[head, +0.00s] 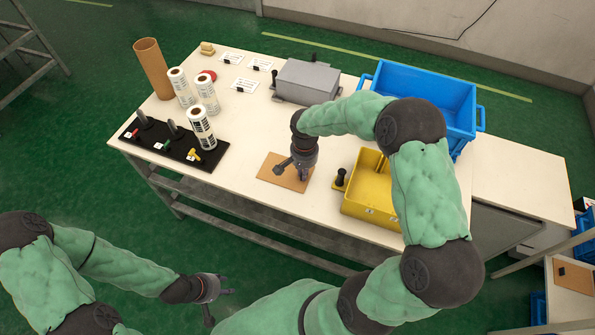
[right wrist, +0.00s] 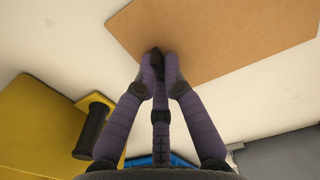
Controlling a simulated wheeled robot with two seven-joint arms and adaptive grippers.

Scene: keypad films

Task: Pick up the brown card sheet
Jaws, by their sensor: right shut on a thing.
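The brown card sheet (head: 272,176) lies at the front edge of the white table in the head view. It also shows in the right wrist view (right wrist: 225,35), flat or nearly flat. My right gripper (head: 301,173) points down over the sheet's right part. In the right wrist view its fingers (right wrist: 158,57) are closed together at the sheet's near edge, with a small dark piece between the tips. I cannot tell whether the sheet is lifted. My left gripper (head: 217,303) is empty, fingers apart, low in front of the table.
A yellow bin (head: 370,190) and a small black-knobbed piece (head: 341,178) stand right of the sheet. A blue crate (head: 425,92) and a grey box (head: 306,80) are behind. The table between is clear.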

